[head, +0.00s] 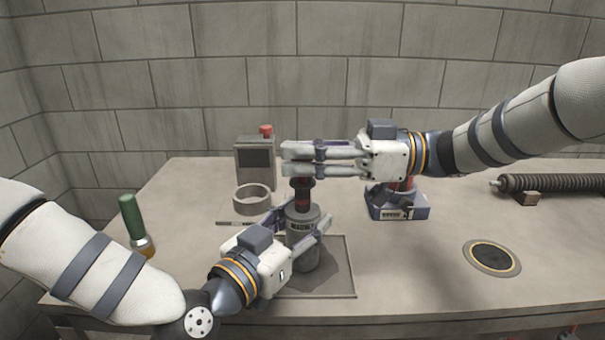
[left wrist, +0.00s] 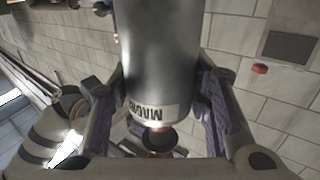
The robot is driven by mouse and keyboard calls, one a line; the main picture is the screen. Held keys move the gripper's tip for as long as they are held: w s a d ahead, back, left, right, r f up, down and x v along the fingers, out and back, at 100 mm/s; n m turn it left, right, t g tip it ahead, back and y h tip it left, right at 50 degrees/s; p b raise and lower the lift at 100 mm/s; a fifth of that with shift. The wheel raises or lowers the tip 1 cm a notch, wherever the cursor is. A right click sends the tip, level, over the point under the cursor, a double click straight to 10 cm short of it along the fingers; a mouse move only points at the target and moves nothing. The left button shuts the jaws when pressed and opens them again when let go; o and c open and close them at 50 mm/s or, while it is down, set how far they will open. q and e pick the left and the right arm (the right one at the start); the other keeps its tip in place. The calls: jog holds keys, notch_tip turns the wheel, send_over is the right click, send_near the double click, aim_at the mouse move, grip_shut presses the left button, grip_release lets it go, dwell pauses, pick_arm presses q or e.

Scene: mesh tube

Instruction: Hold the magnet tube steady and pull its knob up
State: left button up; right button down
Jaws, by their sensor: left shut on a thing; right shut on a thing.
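The magnet tube (head: 304,254) is a grey metal cylinder standing upright over the mat, near the middle of the head view. Its label, partly readable, and its metal body also show in the left wrist view (left wrist: 160,60). My left gripper (head: 307,222) is shut around the tube's upper body, one finger on each side. The dark knob with a red part (head: 302,193) rises above the tube; it also shows in the left wrist view (left wrist: 158,140). My right gripper (head: 286,160) is shut at the knob's top, which its fingers hide.
A dark square mat (head: 341,288) lies under the tube. Behind stand a grey box with a red button (head: 255,163), a tape ring (head: 252,199) and a blue-grey box (head: 396,211). A green-handled tool (head: 131,217) stands left. A round pad (head: 491,258) and ribbed rod (head: 555,183) lie right.

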pick_arm(q)
jog(key=shift+f, duration=0.15)
pick_arm(e)
jog(key=shift+r, duration=0.25)
jog(key=c, duration=1.2)
grip_release()
jog(key=shift+c, duration=0.2)
jog(key=d, duration=1.2)
pick_arm(q)
jog(key=o, duration=1.5)
